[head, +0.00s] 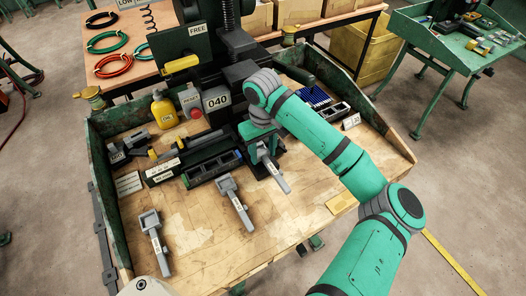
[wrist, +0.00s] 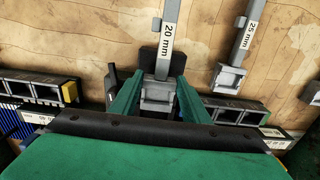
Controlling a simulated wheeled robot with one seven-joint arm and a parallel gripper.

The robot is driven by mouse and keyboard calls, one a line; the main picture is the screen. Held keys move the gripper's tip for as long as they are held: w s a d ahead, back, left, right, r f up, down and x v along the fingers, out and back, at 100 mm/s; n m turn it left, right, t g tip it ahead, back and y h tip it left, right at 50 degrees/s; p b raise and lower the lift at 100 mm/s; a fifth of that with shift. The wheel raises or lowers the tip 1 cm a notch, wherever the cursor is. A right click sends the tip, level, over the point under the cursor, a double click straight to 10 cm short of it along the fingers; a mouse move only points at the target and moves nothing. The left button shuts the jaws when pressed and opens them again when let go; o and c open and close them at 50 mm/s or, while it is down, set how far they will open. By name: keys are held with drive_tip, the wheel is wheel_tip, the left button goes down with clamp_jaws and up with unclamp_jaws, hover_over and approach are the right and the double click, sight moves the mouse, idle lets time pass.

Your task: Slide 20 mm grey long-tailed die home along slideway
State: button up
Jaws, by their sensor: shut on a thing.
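The grey die marked 20 mm shows in the wrist view (wrist: 158,95), its head between my two green fingers and its long tail pointing away up the picture. My gripper (wrist: 160,84) is shut on the die's head. In the head view the die (head: 273,172) lies at the foot of the press, tail toward the front of the bench. A dark block (wrist: 148,60) shows under the tail and looks like the slideway's end. My wrist and arm hide most of the gripper and slideway in the head view, so how far in the die sits cannot be told.
Two other grey long-tailed dies lie on the wooden bench, one in the middle (head: 235,203) and one at left (head: 153,229). The middle one is marked 25 mm in the wrist view (wrist: 241,48). Dark racks (head: 215,166) flank the press (head: 190,42). The bench front is mostly clear.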

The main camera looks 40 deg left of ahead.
drive_tip(key=shift+f, duration=0.55)
idle(0.4)
drive_tip(key=o, duration=1.5)
wheel_tip(320, 180, up, 11)
drive_tip(key=shift+f, duration=0.1)
